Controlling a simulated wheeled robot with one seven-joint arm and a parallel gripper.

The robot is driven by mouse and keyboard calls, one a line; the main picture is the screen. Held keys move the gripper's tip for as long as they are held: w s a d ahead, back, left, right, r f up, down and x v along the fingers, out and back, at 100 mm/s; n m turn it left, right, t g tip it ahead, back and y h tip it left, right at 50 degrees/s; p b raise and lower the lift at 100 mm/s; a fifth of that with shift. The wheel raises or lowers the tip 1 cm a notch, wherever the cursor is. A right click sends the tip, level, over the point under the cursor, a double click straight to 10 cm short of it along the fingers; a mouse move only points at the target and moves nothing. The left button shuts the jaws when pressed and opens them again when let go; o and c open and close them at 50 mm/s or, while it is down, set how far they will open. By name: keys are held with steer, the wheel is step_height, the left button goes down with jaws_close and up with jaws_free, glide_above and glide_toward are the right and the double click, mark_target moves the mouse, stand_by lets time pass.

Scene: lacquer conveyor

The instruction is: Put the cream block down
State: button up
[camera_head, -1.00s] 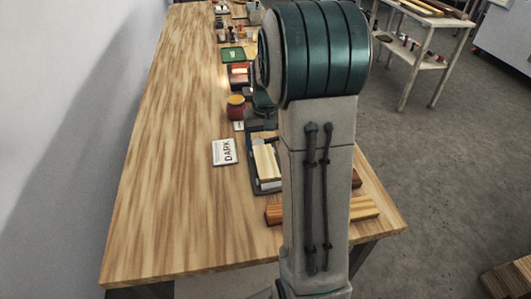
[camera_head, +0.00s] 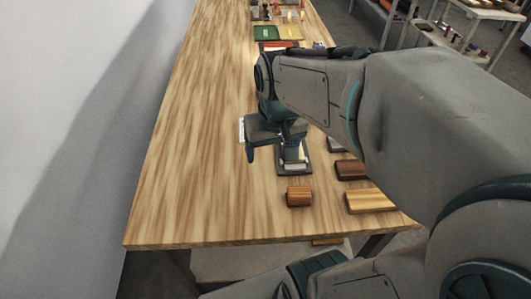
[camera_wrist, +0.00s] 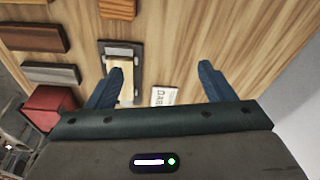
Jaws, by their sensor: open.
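The cream block (camera_wrist: 119,68) lies in a dark tray (camera_wrist: 106,60) on the wooden table in the wrist view, between grey pieces at the tray's ends. My gripper (camera_head: 273,152) also shows in the head view, over the left side of the tray.
A card reading DARK (camera_wrist: 164,96) lies beside the tray. A reddish-brown block (camera_head: 299,196), a dark brown block (camera_head: 352,170) and a yellow-brown block (camera_head: 369,201) lie near the table's front right. A green tray (camera_head: 266,33) stands farther back. The table's left side is clear.

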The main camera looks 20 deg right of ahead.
steer(key=shift+n+t, duration=0.3)
steer(key=s, duration=0.1)
steer(key=s+a+f, duration=0.1)
steer(key=s, duration=0.1)
steer(key=s+a, duration=0.1)
steer(key=shift+s+f, duration=0.15)
steer(key=shift+s, duration=0.05)
steer(key=shift+c, duration=0.4)
